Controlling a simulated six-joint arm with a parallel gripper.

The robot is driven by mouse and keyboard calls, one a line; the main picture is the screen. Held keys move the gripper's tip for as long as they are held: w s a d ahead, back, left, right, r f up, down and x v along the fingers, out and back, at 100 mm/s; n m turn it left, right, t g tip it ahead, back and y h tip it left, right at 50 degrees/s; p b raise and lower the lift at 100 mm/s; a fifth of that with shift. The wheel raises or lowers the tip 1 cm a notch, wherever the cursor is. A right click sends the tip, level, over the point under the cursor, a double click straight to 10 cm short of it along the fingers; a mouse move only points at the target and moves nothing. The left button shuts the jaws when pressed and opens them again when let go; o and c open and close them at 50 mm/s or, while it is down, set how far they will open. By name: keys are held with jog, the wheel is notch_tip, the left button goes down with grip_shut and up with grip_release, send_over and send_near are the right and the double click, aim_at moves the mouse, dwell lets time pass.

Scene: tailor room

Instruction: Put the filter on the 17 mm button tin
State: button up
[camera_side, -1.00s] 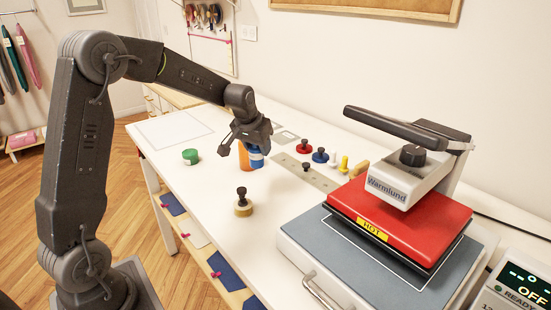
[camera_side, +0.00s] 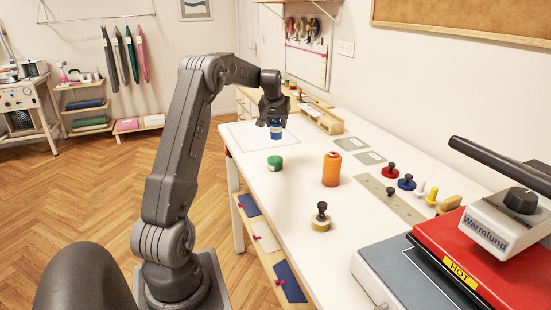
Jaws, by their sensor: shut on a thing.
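My gripper (camera_side: 273,117) points down at the far left end of the white table, shut on a blue cylinder (camera_side: 277,130) with a pale label. The cylinder is upright, over or on the outlined square (camera_side: 243,136); I cannot tell whether it touches the table. A low green tin (camera_side: 275,163) sits in front of it. An orange bottle-like cylinder (camera_side: 331,170) stands to the right. A brass-coloured round piece with a black knob (camera_side: 321,221) is nearer. No label reading 17 mm is legible, and I cannot tell which thing is the filter.
Red (camera_side: 390,172) and blue (camera_side: 407,183) knobbed pieces and small white and yellow ones stand at the right by a grey strip (camera_side: 376,185). The heat press (camera_side: 470,245), marked HOT, fills the right front. A wooden box (camera_side: 322,118) is behind. The table's middle is mostly clear.

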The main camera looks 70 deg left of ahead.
jog(key=shift+s+a+f, duration=0.15)
jog(key=shift+a+f, duration=0.05)
jog(key=shift+f, duration=0.15)
notch_tip(320, 180, down, 7)
jog(key=shift+f, duration=0.1)
jog(key=shift+f, duration=0.15)
jog(key=o, duration=0.9)
jog(key=shift+o, duration=0.2)
